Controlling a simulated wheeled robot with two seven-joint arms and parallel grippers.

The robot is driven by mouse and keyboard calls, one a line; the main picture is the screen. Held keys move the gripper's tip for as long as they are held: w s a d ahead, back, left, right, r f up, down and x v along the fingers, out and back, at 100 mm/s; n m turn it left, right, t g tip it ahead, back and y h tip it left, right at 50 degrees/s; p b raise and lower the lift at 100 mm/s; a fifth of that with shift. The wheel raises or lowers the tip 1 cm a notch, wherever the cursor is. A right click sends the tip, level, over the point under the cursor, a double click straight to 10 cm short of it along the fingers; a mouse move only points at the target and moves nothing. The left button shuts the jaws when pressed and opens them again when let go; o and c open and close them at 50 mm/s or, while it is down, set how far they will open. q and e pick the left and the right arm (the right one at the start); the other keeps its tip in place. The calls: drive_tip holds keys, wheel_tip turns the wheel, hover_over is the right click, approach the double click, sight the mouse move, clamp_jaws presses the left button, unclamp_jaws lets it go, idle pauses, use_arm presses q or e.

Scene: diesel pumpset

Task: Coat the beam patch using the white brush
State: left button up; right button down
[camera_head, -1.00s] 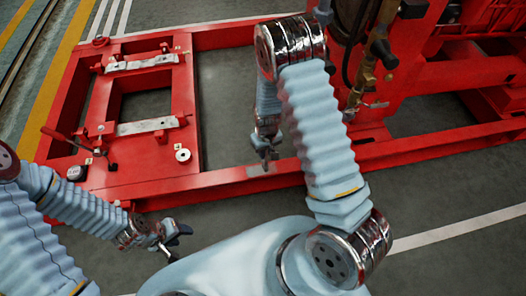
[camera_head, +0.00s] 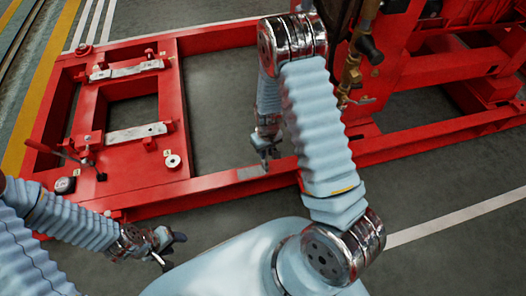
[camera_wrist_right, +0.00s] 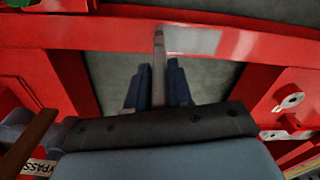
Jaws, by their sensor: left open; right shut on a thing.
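The beam patch is a pale grey rectangle (camera_head: 250,172) on the red front beam (camera_head: 215,184); the right wrist view shows it too (camera_wrist_right: 193,41). My right gripper (camera_head: 267,152) is over the beam near the patch's right end in the head view. In the right wrist view its two dark blue fingers (camera_wrist_right: 158,88) are shut on a slim, pale grey-beige brush (camera_wrist_right: 158,55). The brush tip overlaps the beam just beside the patch's left end there; whether it touches is unclear. My left gripper (camera_head: 172,247) is open and empty, in front of the frame at lower left.
The red pumpset frame has two metal mounting strips (camera_head: 136,133) (camera_head: 127,70) and a pale washer (camera_head: 173,161) at left. Brass fittings and hoses (camera_head: 352,72) stand behind my right arm. Grey floor shows inside the frame and in front of it.

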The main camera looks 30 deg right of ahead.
drive_tip(key=shift+w+a, duration=0.85)
drive_tip(key=shift+a, duration=2.6)
drive_tip(key=shift+s+d+b, duration=0.2)
drive_tip(key=shift+s+d, duration=0.05)
drive_tip(key=shift+d, duration=0.85)
drive_tip(key=shift+s+d+b, duration=0.2)
drive_tip(key=shift+s+d, duration=0.1)
drive_tip(key=shift+d, duration=0.85)
drive_tip(key=shift+s+d+b, duration=0.2)
drive_tip(key=shift+s+d, duration=0.05)
drive_tip(key=shift+d, duration=0.85)
drive_tip(key=shift+s+d, duration=0.15)
drive_tip(key=shift+d, duration=0.45)
drive_tip(key=shift+r, duration=0.2)
